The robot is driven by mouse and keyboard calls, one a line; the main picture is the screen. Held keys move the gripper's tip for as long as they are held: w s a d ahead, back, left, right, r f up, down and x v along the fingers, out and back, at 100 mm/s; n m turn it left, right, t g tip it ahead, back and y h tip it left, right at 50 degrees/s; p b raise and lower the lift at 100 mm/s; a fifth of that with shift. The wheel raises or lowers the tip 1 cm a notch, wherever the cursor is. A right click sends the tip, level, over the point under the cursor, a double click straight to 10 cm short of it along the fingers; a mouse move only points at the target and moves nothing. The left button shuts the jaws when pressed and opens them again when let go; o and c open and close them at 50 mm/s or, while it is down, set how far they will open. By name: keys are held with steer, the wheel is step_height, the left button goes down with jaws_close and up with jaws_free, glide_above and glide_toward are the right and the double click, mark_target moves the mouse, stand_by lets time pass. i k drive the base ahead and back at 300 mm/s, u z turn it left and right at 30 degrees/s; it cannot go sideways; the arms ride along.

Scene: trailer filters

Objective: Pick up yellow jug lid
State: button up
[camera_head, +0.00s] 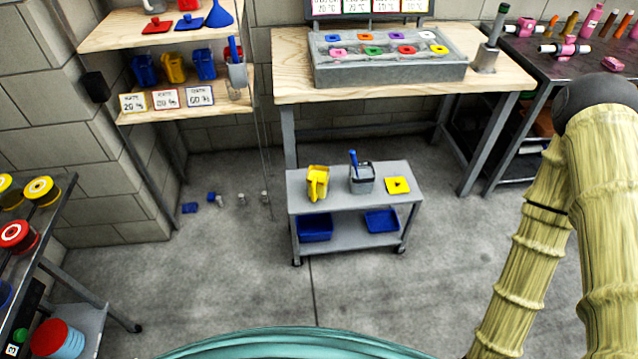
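The yellow jug lid (398,185) is a flat yellow square with a small dark mark in its middle. It lies on the right end of the top of a grey wheeled cart (345,245). A yellow jug (317,183) stands on the left end of the same top. Between them is a grey container (362,181) with a blue handle sticking up. My arm, in a yellowish sleeve, comes down the right side of the view, well apart from the cart. My gripper is out of view.
Blue bins (315,228) sit on the cart's lower shelf. A wooden workbench (400,85) with a grey tray (385,75) stands behind the cart. Shelves (130,38) are at upper left, a dark table (560,62) at upper right. Small items (190,208) lie on the floor left of the cart.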

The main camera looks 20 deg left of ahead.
mark_target(395, 185)
steer(key=u, duration=0.5)
steer(key=k, duration=1.2)
steer(key=u, duration=1.3)
steer(key=i, duration=1.65)
steer(key=z, duration=0.4)
steer(key=i, duration=1.1)
steer(key=z, duration=1.75)
steer(key=i, duration=1)
steer(key=z, duration=0.15)
